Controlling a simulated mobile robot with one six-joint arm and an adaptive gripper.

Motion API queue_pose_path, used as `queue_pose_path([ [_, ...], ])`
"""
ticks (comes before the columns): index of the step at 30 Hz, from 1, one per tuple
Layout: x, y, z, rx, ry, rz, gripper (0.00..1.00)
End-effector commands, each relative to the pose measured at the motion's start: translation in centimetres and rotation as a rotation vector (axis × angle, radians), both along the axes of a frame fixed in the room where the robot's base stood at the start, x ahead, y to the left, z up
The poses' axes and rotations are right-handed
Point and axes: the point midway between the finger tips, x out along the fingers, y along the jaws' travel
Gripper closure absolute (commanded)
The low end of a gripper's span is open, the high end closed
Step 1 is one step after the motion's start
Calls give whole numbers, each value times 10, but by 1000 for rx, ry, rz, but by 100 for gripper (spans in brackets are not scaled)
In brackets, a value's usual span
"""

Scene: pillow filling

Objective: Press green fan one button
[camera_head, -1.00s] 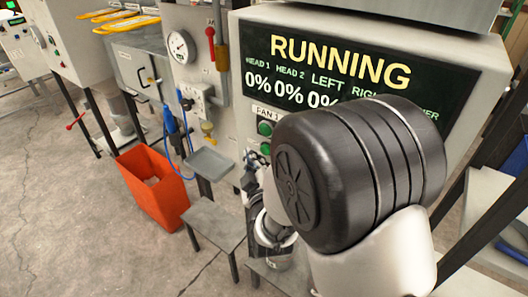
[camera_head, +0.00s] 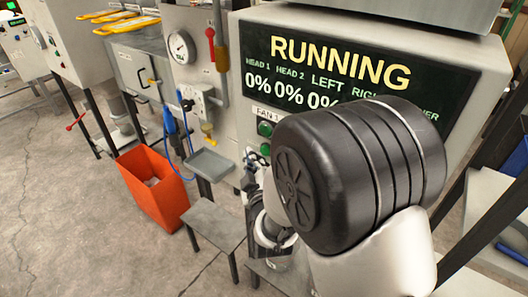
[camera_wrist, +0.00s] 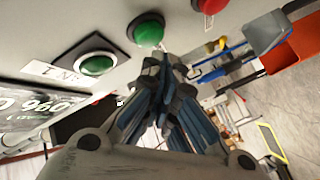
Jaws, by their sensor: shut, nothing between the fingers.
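A fan panel with the label FAN 1 (camera_head: 266,112) is on the front of the grey cabinet. Below the label in the head view are a green round part in a dark square frame (camera_head: 265,128) and a green button (camera_head: 265,148). The wrist view shows the square-framed green part (camera_wrist: 97,66) beside the label, the domed green button (camera_wrist: 146,29) and a red button (camera_wrist: 209,4). My gripper (camera_wrist: 160,58) is shut and empty, its fingertips close by the domed green button. I cannot tell whether they touch it. My gripper (camera_head: 252,158) is partly hidden behind my arm in the head view.
A display (camera_head: 300,70) reading RUNNING is above the panel, partly covered by my arm. An orange bin (camera_head: 153,187), a small grey tray (camera_head: 210,163) and a low grey table (camera_head: 214,224) stand to the left. Open floor lies at the lower left.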

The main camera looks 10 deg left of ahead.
Motion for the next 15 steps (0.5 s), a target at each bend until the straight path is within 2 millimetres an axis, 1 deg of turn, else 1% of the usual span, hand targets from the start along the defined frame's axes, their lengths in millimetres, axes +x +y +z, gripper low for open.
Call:
queue_pose_path([
  [9,0,0,0,0,0,0,100],
  [15,6,-3,-1,1,-2,-1,100],
])
